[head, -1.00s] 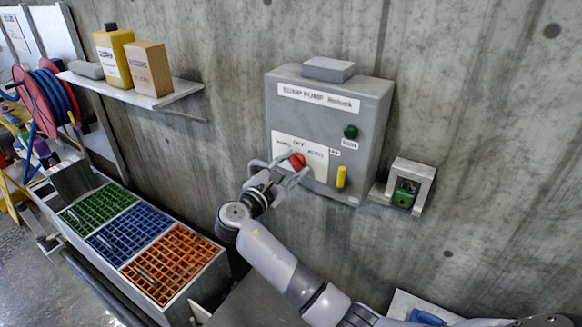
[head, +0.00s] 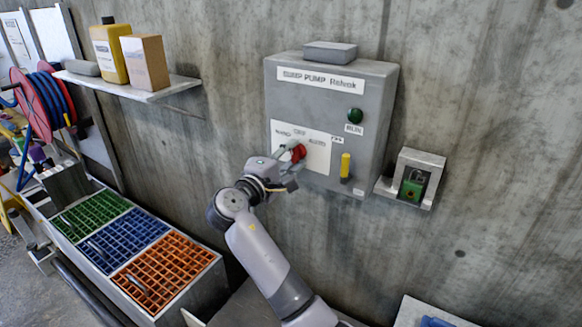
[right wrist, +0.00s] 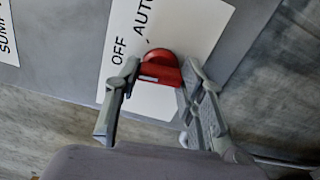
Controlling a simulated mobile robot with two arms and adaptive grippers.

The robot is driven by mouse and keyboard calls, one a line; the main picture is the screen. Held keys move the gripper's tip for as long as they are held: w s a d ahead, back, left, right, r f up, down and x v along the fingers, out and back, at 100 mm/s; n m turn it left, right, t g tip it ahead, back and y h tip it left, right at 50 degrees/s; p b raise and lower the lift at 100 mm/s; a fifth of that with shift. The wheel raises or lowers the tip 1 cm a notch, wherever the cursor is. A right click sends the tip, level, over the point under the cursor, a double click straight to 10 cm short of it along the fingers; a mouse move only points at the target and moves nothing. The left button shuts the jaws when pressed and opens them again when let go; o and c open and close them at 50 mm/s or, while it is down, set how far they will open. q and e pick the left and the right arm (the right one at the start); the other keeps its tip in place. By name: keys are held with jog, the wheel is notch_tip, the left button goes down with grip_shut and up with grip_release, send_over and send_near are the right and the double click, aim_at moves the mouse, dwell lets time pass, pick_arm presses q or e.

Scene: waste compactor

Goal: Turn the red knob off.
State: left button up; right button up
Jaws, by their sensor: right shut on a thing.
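The red knob (head: 299,152) sits on the white label plate on the front of the grey control box (head: 384,85). In the right wrist view the red knob (right wrist: 160,67) lies between the two fingertips, below the words OFF and AUTO. My right gripper (head: 291,156) is at the knob, its fingers shut on it from both sides; it also shows in the right wrist view (right wrist: 158,80). The finger partly hides the knob in the head view. I cannot clearly read which word the knob points to. My left gripper is not in view.
A yellow switch (head: 345,165) and a green lamp (head: 355,115) are on the same box. A green padlock (head: 411,188) sits in a bracket to the right. A shelf (head: 150,92) with containers and a coloured grid bin (head: 207,281) are at left.

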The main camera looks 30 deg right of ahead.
jog(key=shift+f+m+b, duration=0.2)
jog(key=shift+m+b, duration=0.35)
jog(key=shift+m, duration=0.05)
jog(key=o, duration=1.1)
jog(key=shift+r, duration=0.15)
jog(key=shift+o, duration=0.2)
jog(key=shift+s+a, duration=0.1)
jog(key=v, duration=0.7)
jog(key=shift+a, duration=0.2)
